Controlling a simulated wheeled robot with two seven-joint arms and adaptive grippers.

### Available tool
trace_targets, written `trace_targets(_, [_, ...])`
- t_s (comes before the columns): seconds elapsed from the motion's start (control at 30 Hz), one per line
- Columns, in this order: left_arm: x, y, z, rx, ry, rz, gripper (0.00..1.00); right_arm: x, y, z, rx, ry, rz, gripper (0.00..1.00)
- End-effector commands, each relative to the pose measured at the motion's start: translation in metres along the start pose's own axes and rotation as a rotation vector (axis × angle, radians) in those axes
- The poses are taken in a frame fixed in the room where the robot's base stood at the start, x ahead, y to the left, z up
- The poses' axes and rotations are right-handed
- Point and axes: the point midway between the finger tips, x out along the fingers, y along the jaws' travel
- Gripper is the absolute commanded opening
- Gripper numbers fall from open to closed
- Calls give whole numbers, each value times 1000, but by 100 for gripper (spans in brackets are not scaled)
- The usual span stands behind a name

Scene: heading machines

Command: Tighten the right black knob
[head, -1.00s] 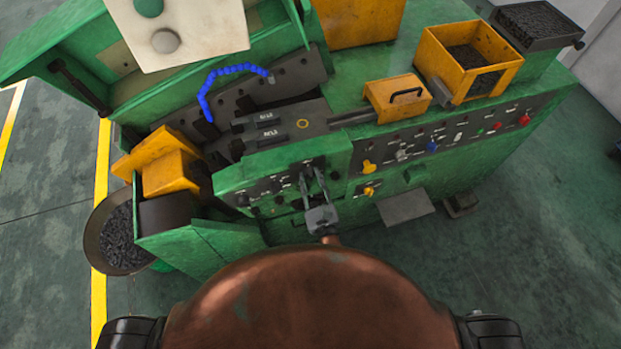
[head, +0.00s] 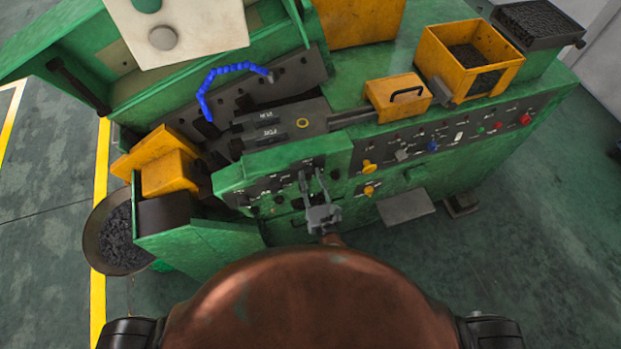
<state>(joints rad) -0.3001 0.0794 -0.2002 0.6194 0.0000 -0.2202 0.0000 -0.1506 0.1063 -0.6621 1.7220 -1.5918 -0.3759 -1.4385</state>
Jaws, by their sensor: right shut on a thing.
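The green heading machine (head: 235,180) fills the middle of the head view. Its dark front panel (head: 270,187) carries several small black knobs. My right gripper (head: 312,184) reaches up to the right end of this panel from below. Its two fingers are shut on the right black knob, which is mostly hidden between and behind the fingertips. I cannot tell how far the knob is turned. My left gripper is not in view.
A second panel (head: 440,140) with yellow, blue, green and red controls lies to the right. An orange bin (head: 430,55) stands on the machine. A round pan (head: 95,235) of dark parts is at the left. Open floor lies to the right.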

Motion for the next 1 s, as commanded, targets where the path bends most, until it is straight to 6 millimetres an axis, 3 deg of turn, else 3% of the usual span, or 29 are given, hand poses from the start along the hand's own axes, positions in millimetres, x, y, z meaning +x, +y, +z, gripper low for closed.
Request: trace_targets(1.0, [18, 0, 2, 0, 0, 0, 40, 0, -1, 0, 969, 66, 14, 4])
